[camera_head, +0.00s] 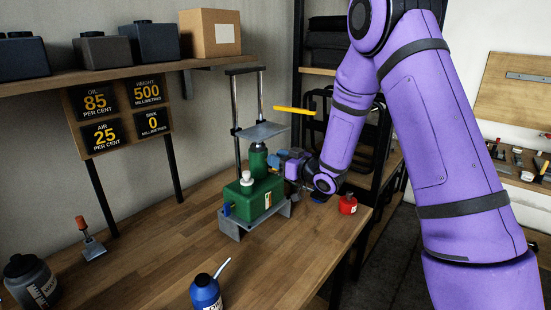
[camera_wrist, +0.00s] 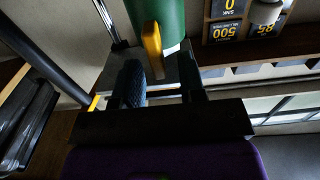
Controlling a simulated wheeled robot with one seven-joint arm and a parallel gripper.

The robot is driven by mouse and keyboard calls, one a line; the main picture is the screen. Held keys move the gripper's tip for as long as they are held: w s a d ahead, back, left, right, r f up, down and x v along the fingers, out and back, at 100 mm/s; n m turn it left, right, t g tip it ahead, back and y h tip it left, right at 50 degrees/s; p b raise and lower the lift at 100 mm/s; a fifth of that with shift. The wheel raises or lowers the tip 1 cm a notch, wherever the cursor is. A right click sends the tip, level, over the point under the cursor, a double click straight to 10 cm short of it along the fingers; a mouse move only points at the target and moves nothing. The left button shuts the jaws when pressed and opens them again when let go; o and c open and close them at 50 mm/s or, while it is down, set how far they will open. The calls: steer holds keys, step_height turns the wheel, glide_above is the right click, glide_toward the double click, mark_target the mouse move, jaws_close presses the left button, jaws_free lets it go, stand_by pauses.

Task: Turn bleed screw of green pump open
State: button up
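The green pump (camera_head: 250,203) stands on a grey metal base on the workbench, with a white cap on top and a small blue part (camera_head: 227,210) at its left end. A green cylinder rises behind its body and also shows at the top of the wrist view (camera_wrist: 152,18). My gripper (camera_head: 283,163) is just right of this cylinder. In the wrist view my gripper (camera_wrist: 163,85) has its dark fingers apart, with no object clearly held. A yellow-orange part (camera_wrist: 152,48) shows ahead of the fingers. I cannot tell which part is the bleed screw, or whether the fingers touch anything.
A metal frame with a plate (camera_head: 262,131) stands over the cylinder, and a yellow bar (camera_head: 295,110) is beside it. A red container (camera_head: 348,204) is right of the pump. A blue oil bottle (camera_head: 206,293) stands in front. A display panel (camera_head: 118,115) reads air 25 percent, sink 0.

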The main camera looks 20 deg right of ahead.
steer(key=shift+w+a, duration=0.35)
steer(key=shift+w, duration=0.15)
jaws_close()
